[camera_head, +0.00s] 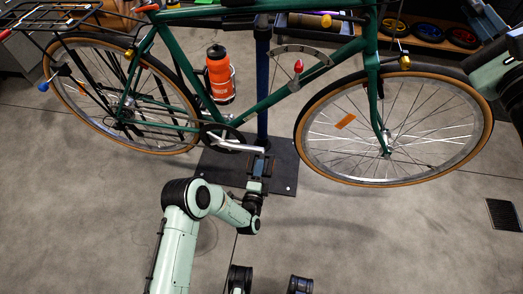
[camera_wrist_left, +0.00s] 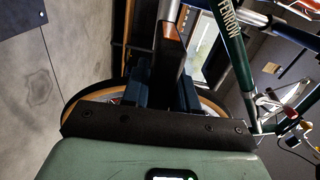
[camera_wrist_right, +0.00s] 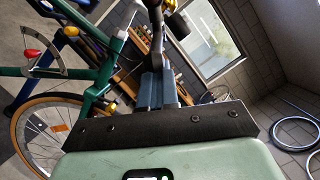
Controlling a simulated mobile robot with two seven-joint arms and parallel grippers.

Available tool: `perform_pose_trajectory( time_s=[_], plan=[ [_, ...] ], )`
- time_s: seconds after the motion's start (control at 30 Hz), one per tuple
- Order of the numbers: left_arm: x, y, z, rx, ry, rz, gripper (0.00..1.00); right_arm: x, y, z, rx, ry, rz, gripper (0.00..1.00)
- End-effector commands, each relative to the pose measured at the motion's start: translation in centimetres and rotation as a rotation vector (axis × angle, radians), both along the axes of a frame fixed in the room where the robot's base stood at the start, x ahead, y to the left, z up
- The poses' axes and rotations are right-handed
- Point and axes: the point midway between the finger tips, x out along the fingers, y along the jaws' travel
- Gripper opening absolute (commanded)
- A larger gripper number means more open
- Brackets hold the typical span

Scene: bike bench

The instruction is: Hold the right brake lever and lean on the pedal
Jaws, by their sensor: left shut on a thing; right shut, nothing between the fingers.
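A green bicycle (camera_head: 180,55) is held upright on a stand. Its silver crank (camera_head: 235,146) reaches down to the pedal (camera_head: 262,164), low above the stand's base. My left gripper (camera_head: 258,178) is at the pedal, shut on it. In the left wrist view the left fingers (camera_wrist_left: 160,92) close around a dark piece with a reddish edge, largely hidden by the gripper. In the right wrist view my right gripper (camera_wrist_right: 158,90) is shut, its fingertips just below the dark brake lever (camera_wrist_right: 156,32) and handlebar grip (camera_wrist_right: 178,24). I cannot tell whether they touch. The lever is outside the head view.
The stand's dark base plate (camera_head: 215,170) lies on the floor under the crank. An orange bottle (camera_head: 218,72) sits on the frame. The front wheel (camera_head: 393,130) is at the right. Open grey floor (camera_head: 370,235) lies in front.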

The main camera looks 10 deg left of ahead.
Motion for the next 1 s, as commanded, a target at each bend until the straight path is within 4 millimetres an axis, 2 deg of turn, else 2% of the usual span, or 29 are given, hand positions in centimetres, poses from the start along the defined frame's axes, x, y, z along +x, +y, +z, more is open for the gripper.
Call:
perform_pose_trajectory(
  time_s=[0.8,1.0],
  plan=[
    [-0.1,0.0,0.0,-0.001,0.001,0.0,0.0,-0.1,3.5,2.1,-0.001,-0.002,0.002,0.0],
    [-0.1,0.0,-0.5,0.0,0.002,0.0,0.0,-0.1,3.6,2.2,0.0,-0.003,0.007,0.0]
  ],
)
